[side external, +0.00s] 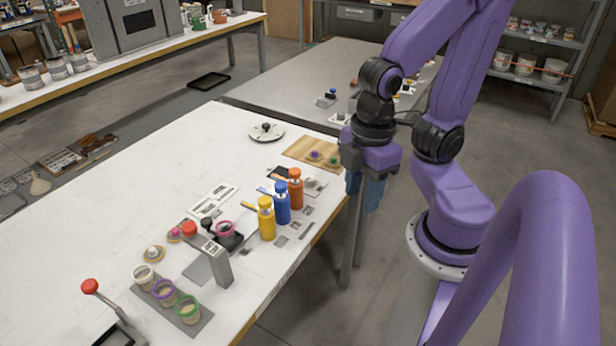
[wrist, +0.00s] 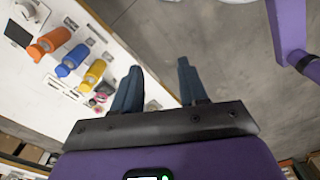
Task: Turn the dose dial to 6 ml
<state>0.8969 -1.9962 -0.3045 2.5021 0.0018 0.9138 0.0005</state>
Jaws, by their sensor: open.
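A round white plate with a dark knob (side external: 266,131) lies near the far edge of the white table; it looks like the dose dial. Its scale marks and setting are too small to read. My gripper (side external: 365,195) hangs beyond the table's right edge, well apart from the dial. In the wrist view my gripper (wrist: 158,82) shows two blue fingers spread apart with nothing between them. Bare floor shows between and past the fingers.
Yellow (side external: 266,218), blue (side external: 281,203) and orange (side external: 295,188) bottles stand along the table's right side. A wooden board (side external: 300,146) with small pots lies near my gripper. A grey post (side external: 218,265) and a tray with cups (side external: 196,318) are nearer the camera. The table's left half is mostly clear.

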